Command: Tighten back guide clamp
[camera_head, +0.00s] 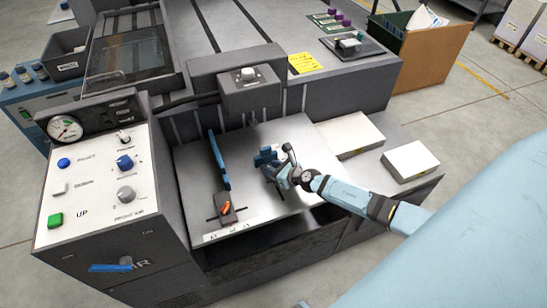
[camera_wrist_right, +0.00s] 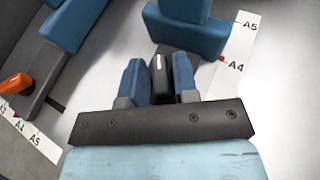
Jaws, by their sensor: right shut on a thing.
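My right gripper (camera_head: 277,166) is low over the pale machine table, beside a small blue guide (camera_head: 264,156). In the right wrist view, its two blue fingers are shut on a dark upright lever (camera_wrist_right: 158,70). The blue guide (camera_wrist_right: 186,30) stands just beyond the fingers, by a scale strip marked A4 and A5. A longer blue guide (camera_head: 219,160) stands to the left, with an orange clamp lever (camera_head: 225,208) at its near end. That lever also shows in the wrist view (camera_wrist_right: 15,87), apart from my gripper. The held lever's base is hidden. My left gripper is not in view.
A control panel (camera_head: 95,185) with a gauge and buttons stands left of the table. A dark machine head (camera_head: 249,92) overhangs the table's back. Two white stacks (camera_head: 410,162) lie to the right. The table between the guides is clear.

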